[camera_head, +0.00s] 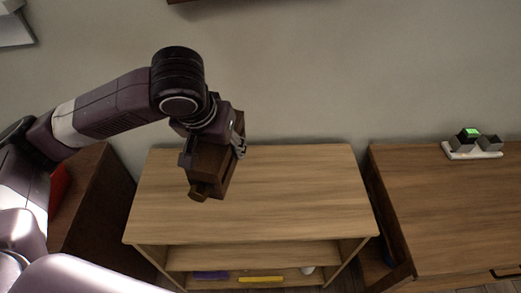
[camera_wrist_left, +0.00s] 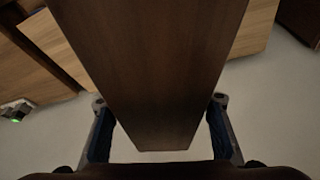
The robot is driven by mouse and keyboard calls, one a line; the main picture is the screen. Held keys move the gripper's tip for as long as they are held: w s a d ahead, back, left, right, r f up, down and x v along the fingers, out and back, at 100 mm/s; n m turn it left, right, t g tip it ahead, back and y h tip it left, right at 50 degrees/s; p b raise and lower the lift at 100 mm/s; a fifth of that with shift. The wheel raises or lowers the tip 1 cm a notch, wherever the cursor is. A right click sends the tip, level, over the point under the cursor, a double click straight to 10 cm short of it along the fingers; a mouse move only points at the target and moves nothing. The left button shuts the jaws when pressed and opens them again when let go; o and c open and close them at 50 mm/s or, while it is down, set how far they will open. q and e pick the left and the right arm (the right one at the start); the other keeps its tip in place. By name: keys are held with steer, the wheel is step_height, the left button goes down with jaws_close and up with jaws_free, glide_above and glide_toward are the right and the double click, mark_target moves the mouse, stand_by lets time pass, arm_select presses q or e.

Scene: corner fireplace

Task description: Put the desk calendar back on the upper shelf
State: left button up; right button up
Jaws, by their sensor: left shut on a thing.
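My left gripper (camera_head: 238,146) is shut on a dark brown wooden block-like thing, which I take to be the desk calendar (camera_head: 212,166). It is held over the left part of the light wooden shelf unit's top (camera_head: 290,185); I cannot tell whether it touches it. A small knob-like part juts from its near lower end. In the left wrist view the calendar (camera_wrist_left: 150,75) fills the middle, between the two blue-padded fingers (camera_wrist_left: 160,135). Its far side is hidden. My right gripper is not in view.
The unit's top looks otherwise bare. Below are a middle board (camera_head: 255,256) and a lower board with a purple thing (camera_head: 210,275), a yellow thing (camera_head: 261,279) and a white thing (camera_head: 307,270). A brown cabinet (camera_head: 450,200) at right bears a white tray (camera_head: 473,154) with small boxes.

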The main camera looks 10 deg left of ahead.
arm_select(q)
steer(key=w+d+f+n+y+b, duration=0.1)
steer(key=w+f+b, duration=0.15)
steer(key=w, duration=0.25)
steer(key=w+d+f+n+b, duration=0.1)
steer(key=w+f+n+b, duration=0.15)
steer(key=w, duration=0.35)
glide_toward(250, 178)
steer(key=shift+m, duration=0.25)
steer(key=x, duration=0.5)
steer(key=shift+w+f, duration=0.3)
steer(key=shift+f, duration=0.05)
steer(key=shift+f, duration=0.1)
steer(key=o, duration=1.3)
steer(key=shift+o, duration=0.2)
